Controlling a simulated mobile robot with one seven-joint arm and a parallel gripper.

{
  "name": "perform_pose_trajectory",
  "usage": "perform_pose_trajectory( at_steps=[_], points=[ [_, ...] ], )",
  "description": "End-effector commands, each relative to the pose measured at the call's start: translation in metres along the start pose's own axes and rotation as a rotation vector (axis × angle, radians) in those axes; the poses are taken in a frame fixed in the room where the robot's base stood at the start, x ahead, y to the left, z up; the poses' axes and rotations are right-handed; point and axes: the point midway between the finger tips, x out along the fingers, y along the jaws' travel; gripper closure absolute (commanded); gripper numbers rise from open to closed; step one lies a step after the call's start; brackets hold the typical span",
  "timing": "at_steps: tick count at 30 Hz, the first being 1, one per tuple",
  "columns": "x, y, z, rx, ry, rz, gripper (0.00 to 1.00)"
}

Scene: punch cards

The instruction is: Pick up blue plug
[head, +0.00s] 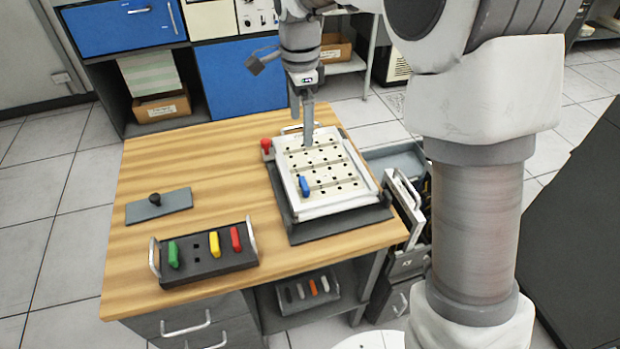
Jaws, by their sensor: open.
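The blue plug (304,186) stands in the white punch board (345,200), towards the board's left side and front. The board has rows of dark square holes and rests on a dark base on the wooden table. My gripper (302,122) is above the far part of the board, behind the blue plug and apart from it. Its fingers point down and are open, with nothing seen between them. One finger is seen in front of the board's far rows.
A dark rack (207,262) with green, yellow and red plugs stands at the table's front left. A grey plate with a black knob (158,204) lies behind it. A red knob (266,145) sits at the board's far left corner.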

Motion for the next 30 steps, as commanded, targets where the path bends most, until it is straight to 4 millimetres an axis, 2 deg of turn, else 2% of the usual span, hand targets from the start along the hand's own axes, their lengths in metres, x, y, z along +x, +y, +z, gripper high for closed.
perform_pose_trajectory(
  at_steps=[5, 18, 26, 30],
  points=[
    [0.018, -0.002, 0.001, 0.01, -0.001, 0.006, 0.0],
    [0.109, 0.0, 0.0, 0.009, -0.001, 0.007, 0.0],
    [0.128, -0.001, 0.0, 0.009, 0.0, 0.004, 0.0],
    [0.147, 0.001, -0.002, 0.01, -0.001, 0.007, 0.0]
  ],
)
